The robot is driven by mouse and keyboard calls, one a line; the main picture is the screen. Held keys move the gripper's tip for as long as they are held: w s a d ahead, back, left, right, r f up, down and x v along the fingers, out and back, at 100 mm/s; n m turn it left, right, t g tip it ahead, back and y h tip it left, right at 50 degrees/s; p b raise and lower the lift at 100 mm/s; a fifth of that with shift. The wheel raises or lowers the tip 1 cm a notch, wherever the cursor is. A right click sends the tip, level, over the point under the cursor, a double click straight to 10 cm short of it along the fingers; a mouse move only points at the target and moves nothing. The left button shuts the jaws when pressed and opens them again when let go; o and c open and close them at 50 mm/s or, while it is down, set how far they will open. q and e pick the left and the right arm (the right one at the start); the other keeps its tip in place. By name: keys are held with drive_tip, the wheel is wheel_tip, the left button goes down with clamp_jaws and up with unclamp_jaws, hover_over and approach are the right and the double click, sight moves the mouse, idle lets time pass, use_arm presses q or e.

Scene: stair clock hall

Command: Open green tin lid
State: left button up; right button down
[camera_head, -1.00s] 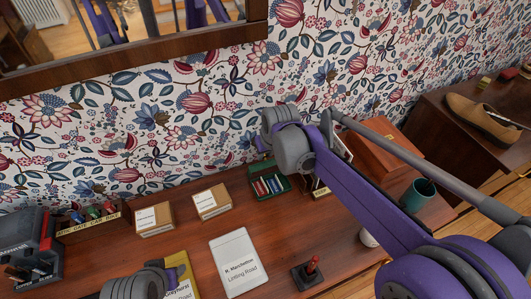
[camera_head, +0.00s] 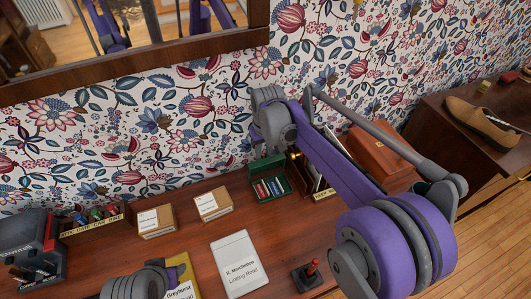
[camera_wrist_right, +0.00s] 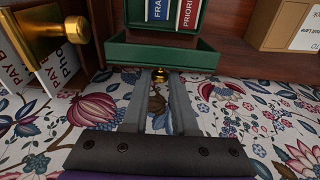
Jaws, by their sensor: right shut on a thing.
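The green tin (camera_head: 274,199) stands on the wooden desk near the wall, with several red, white and blue items inside. Its green lid (camera_head: 267,164) stands raised at the wall side of the tin. In the right wrist view the lid (camera_wrist_right: 135,53) shows with a small brass knob (camera_wrist_right: 162,76) on its edge. My right gripper (camera_wrist_right: 160,78) is shut on that knob, between its two grey fingers.
Two cardboard boxes (camera_head: 213,204) stand left of the tin. A letter rack (camera_head: 318,182) and wooden box (camera_head: 376,152) stand to the right. The papered wall is close behind.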

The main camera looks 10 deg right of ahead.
sight(264, 156)
use_arm(q)
drive_tip(key=shift+r, duration=0.15)
use_arm(e)
drive_tip(key=shift+w+f+g, duration=0.15)
drive_tip(key=shift+w+g, duration=0.2)
drive_tip(key=shift+g, duration=0.05)
drive_tip(key=c, duration=0.7)
unclamp_jaws()
use_arm(q)
drive_tip(key=shift+w+r+p, duration=0.1)
drive_tip(key=shift+r+p, duration=0.35)
drive_tip(key=shift+p, duration=0.05)
use_arm(e)
drive_tip(key=r, duration=1)
drive_tip(key=shift+s+r, duration=0.4)
